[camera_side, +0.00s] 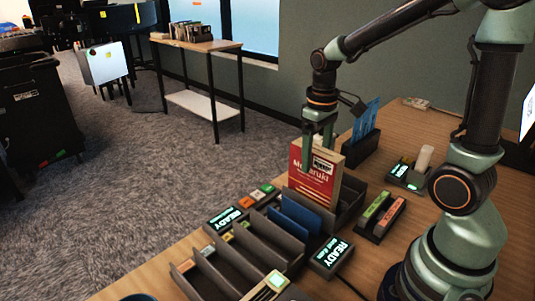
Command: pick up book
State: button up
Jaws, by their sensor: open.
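A red and cream book (314,176) stands upright in the far end of a dark slotted sorter on the wooden table. My gripper (320,128) is right above the book, pointing down, with its fingers at the book's top edge. The jaws are open. The fingertips are small and partly merge with the book, so I cannot tell whether they touch it.
A blue book (300,214) leans in a nearer slot of the sorter (243,256). Lit READY boxes (331,256) flank it. Blue items stand in a dark holder (360,150) behind the book. A marker tray (381,216) lies to the right.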

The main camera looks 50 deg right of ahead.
aim_at(313, 184)
jog(key=shift+f, duration=1.5)
jog(key=shift+c, duration=0.3)
grip_shut()
jog(key=shift+r, duration=0.1)
